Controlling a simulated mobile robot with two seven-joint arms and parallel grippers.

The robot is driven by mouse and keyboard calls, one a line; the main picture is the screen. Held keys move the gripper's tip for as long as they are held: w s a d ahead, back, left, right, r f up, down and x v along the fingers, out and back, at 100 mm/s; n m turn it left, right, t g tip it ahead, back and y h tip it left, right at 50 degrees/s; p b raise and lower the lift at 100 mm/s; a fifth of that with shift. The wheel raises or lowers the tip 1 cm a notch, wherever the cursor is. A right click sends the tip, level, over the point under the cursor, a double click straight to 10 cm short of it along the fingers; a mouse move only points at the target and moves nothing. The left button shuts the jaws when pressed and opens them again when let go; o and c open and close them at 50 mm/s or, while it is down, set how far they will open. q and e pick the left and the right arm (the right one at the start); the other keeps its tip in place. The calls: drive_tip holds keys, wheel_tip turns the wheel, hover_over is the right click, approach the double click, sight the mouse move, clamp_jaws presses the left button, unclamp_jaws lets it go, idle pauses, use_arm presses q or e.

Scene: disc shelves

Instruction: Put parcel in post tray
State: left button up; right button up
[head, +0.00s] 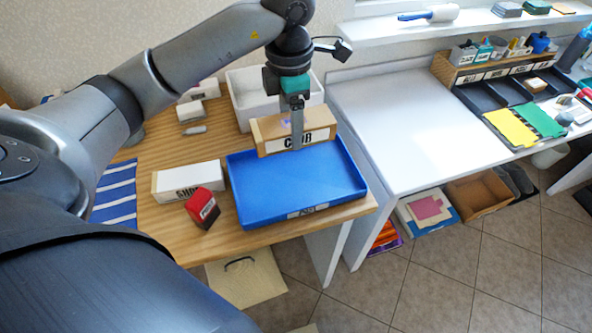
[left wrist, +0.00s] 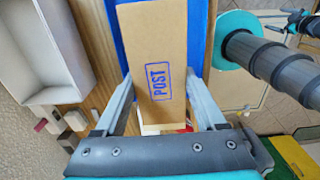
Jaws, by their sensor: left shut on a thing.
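The parcel (head: 268,133) is a brown cardboard box with a white lettered label on its front. In the left wrist view the parcel (left wrist: 150,50) shows a blue POST stamp. My left gripper (head: 297,128) points down and is shut on the parcel, with a finger on each side of it. The blue tray (head: 345,180), with a small label on its front wall, lies on the wooden table. The parcel is at the tray's far edge; I cannot tell whether it touches the rim. The tray's inside looks empty.
A white lettered box (head: 180,181) and a red-topped block (head: 202,206) stand left of the tray. A white bin (head: 245,90) is behind the parcel. A white desk (head: 400,125) to the right has a clear top near the tray.

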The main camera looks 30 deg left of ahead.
use_arm(q)
wheel_tip(320, 180, down, 8)
drive_tip(key=shift+r+b, duration=0.1)
drive_tip(key=shift+b, duration=0.45)
drive_tip(key=shift+f, duration=0.55)
drive_tip(key=shift+f+b, duration=0.4)
drive_tip(key=shift+f, duration=1.6)
drive_tip(key=shift+f, duration=0.15)
drive_tip(key=o, duration=1.5)
